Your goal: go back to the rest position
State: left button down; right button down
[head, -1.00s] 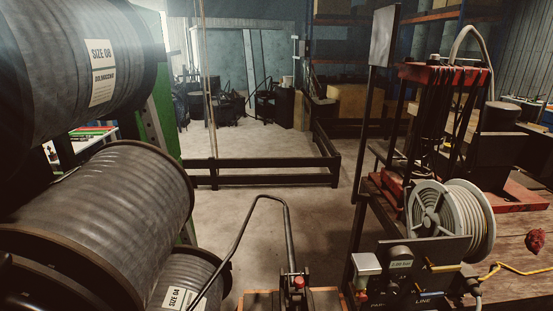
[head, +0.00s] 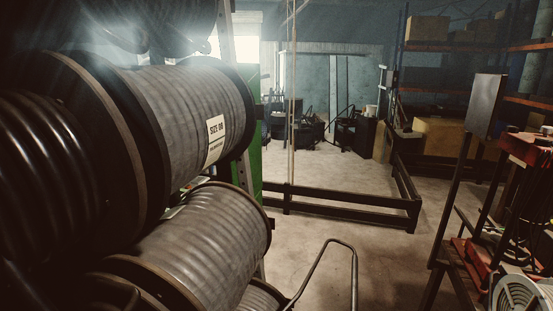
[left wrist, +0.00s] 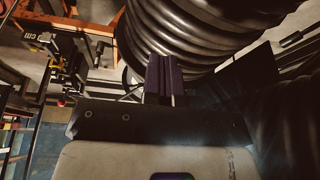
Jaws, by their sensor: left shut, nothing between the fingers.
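My left gripper (left wrist: 160,78) shows only in the left wrist view. Its dark fingers are together and empty. A large ribbed black coil of hose (left wrist: 205,35) is right behind the fingertips in that picture; I cannot tell whether they touch it. Neither gripper shows in the head view, and my right gripper is in no view.
Big hose reels, one labelled SIZE 08 (head: 190,110), fill the left of the head view. A bent metal handle (head: 325,260) rises at the bottom. A low dark barrier (head: 345,205) crosses the floor. A red-topped machine (head: 525,148) is at right. Bare floor lies between.

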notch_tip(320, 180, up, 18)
jog(key=p, duration=1.5)
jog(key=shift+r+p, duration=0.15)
jog(key=shift+p, duration=0.25)
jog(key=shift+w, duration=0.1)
